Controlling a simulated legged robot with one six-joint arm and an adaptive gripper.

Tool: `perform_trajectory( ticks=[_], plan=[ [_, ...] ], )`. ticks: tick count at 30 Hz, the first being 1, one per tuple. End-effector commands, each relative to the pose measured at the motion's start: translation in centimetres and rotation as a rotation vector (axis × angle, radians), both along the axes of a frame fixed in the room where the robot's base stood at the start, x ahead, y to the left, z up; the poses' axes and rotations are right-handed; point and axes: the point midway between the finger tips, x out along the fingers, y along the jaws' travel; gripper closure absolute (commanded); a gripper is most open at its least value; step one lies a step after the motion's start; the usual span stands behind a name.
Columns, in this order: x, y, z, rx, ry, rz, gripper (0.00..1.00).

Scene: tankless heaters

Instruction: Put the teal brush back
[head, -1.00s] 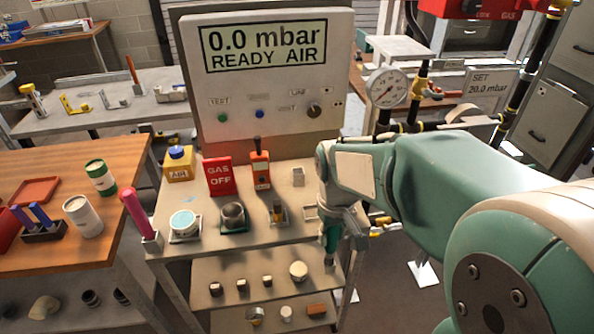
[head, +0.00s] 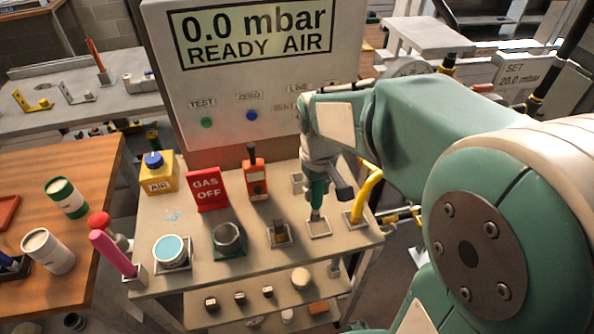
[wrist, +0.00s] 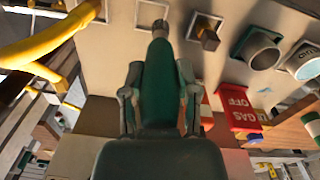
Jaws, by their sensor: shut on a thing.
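The teal brush (head: 317,194) hangs upright below my gripper (head: 321,175) in the head view, near the right end of the cart top. Its narrow dark tip points down at a square holder (head: 319,233) with a pale rim. I cannot tell whether the tip is inside the holder or just above it. In the wrist view the teal handle (wrist: 159,85) lies between the two fingers of my gripper (wrist: 157,78), which are shut on it. The tip overlaps the square holder (wrist: 151,12) there.
A yellow bent tube (head: 367,190) stands close right of the brush. Left of it are a small holder with a dark block (head: 279,235), a dark cup (head: 228,238) and a teal-topped jar (head: 171,252). An orange tool (head: 256,180) and red GAS OFF sign (head: 208,189) stand behind.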

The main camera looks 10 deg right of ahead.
Motion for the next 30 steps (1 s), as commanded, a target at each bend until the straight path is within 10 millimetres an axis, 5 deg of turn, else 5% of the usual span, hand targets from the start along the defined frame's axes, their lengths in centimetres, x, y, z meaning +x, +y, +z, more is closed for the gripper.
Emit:
perform_trajectory(
  ticks=[18, 24, 30],
  plan=[
    [13.0, 0.0, -0.1, 0.0, 0.001, -0.001, 1.0],
    [15.6, 0.0, -0.1, 0.0, 0.0, -0.001, 1.0],
    [15.3, 0.0, -2.2, 0.0, 0.001, -0.001, 1.0]
  ],
)
